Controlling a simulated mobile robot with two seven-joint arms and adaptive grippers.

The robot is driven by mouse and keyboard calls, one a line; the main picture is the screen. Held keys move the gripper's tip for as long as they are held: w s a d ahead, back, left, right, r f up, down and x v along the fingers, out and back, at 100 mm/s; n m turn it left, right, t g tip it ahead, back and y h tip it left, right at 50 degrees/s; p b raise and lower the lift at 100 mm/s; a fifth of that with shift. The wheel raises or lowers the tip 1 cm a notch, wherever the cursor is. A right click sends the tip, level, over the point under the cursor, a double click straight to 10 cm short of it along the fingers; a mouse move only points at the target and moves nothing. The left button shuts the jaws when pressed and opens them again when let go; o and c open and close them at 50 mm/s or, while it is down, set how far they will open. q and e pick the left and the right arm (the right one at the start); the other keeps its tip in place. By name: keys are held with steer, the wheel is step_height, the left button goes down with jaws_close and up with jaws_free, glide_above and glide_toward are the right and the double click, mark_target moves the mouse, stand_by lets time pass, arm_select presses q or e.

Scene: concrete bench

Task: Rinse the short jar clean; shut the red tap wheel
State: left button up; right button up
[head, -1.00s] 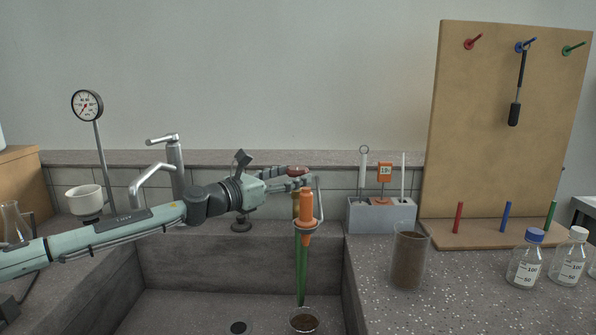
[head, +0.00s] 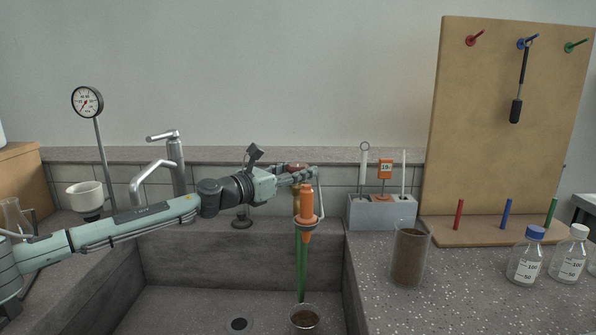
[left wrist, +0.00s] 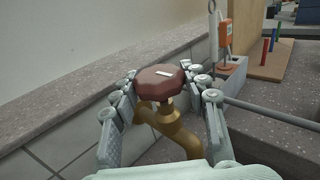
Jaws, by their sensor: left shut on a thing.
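The short jar (head: 305,321) stands in the sink at the bottom of the head view, below the green hose. Brown matter shows inside it; its base is cut off. The red tap wheel (left wrist: 160,84) is dark red with a pale mark on top, on a brass tap (left wrist: 172,130). In the head view the wheel (head: 297,166) is mostly hidden by my fingers. My left gripper (head: 305,173) is shut on the wheel, one finger on each side; it also shows in the left wrist view (left wrist: 163,92). My right gripper is not in view.
A green hose (head: 301,270) and orange nozzle (head: 306,203) hang by the tap. A tall jar (head: 408,258) with brown contents stands on the right counter, near a grey rack (head: 382,214), pegboard (head: 500,120) and capped bottles (head: 526,262). A steel faucet (head: 174,165) stands left.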

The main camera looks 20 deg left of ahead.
arm_select(q)
steer(key=shift+n+y, duration=0.3)
steer(key=shift+y, duration=0.2)
steer(key=shift+d+r+t, duration=0.1)
steer(key=shift+t, duration=0.2)
steer(key=n+y, duration=0.2)
steer(key=y, duration=0.1)
steer(key=n+t+y, duration=0.1)
steer(key=n+y, duration=0.1)
steer(key=y, duration=0.1)
steer(key=shift+f+t, duration=0.2)
steer(key=shift+t, duration=0.1)
steer(key=shift+n+y, duration=1.3)
steer(key=shift+y, duration=0.7)
steer(key=o, duration=1.1)
steer(key=shift+r, duration=0.1)
